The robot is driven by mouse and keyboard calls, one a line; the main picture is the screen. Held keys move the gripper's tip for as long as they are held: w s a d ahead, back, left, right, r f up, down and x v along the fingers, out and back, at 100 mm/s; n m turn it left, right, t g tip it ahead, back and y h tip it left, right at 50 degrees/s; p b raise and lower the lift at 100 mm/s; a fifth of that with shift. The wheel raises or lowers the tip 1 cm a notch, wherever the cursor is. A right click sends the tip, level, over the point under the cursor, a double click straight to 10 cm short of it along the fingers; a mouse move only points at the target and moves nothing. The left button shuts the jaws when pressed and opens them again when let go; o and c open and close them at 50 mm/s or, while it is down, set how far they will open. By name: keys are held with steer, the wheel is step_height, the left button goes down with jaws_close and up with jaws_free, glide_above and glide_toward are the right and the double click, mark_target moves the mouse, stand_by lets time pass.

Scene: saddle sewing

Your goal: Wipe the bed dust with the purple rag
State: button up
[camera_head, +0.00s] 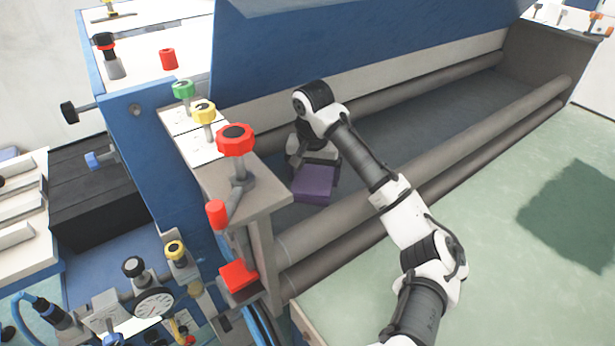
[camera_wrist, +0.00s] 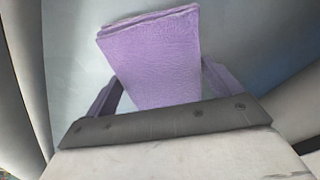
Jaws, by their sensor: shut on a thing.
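The purple rag (camera_head: 314,184) is a folded, block-like cloth in the head view, low inside the long trough of the machine near its left end. In the wrist view the rag (camera_wrist: 152,62) stands out between the two purple fingers of my gripper (camera_wrist: 160,88). My gripper (camera_head: 314,166) is shut on the rag and reaches down over the front roller. The bed (camera_head: 395,112) is the dark grey-blue floor of the trough, below and around the rag. I cannot tell whether the rag touches it. No separate dust shows clearly.
Grey rollers (camera_head: 480,129) run along the trough's front. A blue panel (camera_head: 370,45) overhangs the back. A grey end bracket with a red knob (camera_head: 236,140) stands close left of my gripper. The trough is open to the right. A green floor (camera_head: 470,250) lies in front.

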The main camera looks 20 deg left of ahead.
steer(key=shift+w+d, duration=1)
steer(key=shift+w, duration=0.3)
steer(key=shift+w+d, duration=0.95)
steer(key=shift+w, duration=0.3)
steer(key=shift+s+a, duration=1.4)
steer(key=shift+s, duration=0.4)
steer(key=shift+s+a, duration=1.35)
steer(key=shift+s, duration=0.45)
steer(key=shift+s+a, duration=1.4)
steer(key=shift+s, duration=0.4)
step_height(320, 180, up, 6)
step_height(320, 180, up, 3)
